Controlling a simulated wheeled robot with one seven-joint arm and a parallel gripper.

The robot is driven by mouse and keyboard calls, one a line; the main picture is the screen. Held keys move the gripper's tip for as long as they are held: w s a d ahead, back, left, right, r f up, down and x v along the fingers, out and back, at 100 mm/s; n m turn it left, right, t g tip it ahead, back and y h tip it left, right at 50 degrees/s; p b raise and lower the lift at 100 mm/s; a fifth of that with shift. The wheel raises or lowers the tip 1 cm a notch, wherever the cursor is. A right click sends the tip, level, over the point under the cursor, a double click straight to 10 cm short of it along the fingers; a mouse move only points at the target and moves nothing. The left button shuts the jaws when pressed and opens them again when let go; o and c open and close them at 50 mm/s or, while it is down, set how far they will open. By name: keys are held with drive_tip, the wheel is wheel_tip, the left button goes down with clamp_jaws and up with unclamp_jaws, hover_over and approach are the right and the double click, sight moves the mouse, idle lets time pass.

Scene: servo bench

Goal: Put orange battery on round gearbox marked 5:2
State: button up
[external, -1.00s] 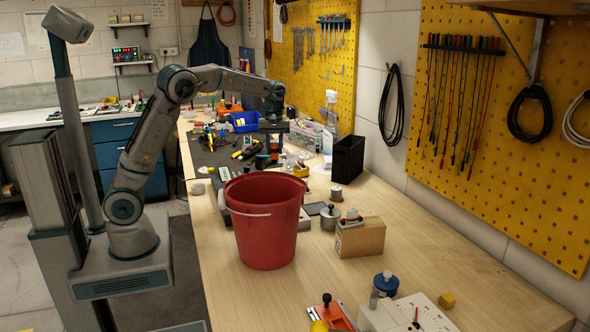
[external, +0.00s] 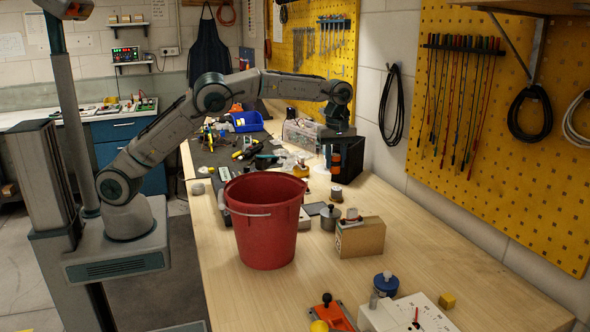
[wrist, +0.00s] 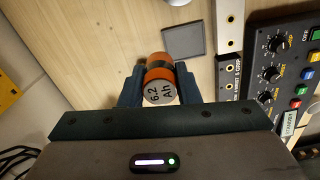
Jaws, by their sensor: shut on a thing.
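My gripper (external: 337,158) is shut on the orange battery (external: 336,161) and holds it in front of the black bin. In the wrist view the battery (wrist: 160,70) sits between my two fingers (wrist: 160,85), its grey end reading "6.2 Ah". Several round metal parts stand on the bench: one (external: 330,217) beside the cardboard box, a smaller one (external: 336,193) below my gripper, and a blue-topped one (external: 385,284) at the front. The 5:2 marking is not legible, so I cannot tell which is the gearbox.
A large red bucket (external: 265,225) stands on the bench left of the cardboard box (external: 361,238). The black bin (external: 355,158) is partly hidden by my gripper. A dark flat plate (wrist: 183,41) and a control panel (wrist: 288,72) show in the wrist view. Bare wood lies to the right.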

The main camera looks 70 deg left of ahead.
drive_tip(key=w+a+f, duration=0.1)
drive_tip(key=a, duration=0.1)
drive_tip(key=w+a+f+p, duration=0.1)
drive_tip(key=w+a+f, duration=0.1)
drive_tip(key=a, duration=0.1)
drive_tip(key=w+a+f+p, duration=0.1)
drive_tip(key=w+a+f, duration=0.1)
drive_tip(key=shift+a+f, duration=0.15)
drive_tip(key=shift+a, duration=0.2)
drive_tip(key=shift+f+p, duration=0.6)
drive_tip(key=shift+f, duration=1.45)
drive_tip(key=shift+f, duration=0.1)
drive_tip(key=shift+f, duration=0.15)
drive_tip(key=o, duration=1)
drive_tip(key=shift+o, duration=0.2)
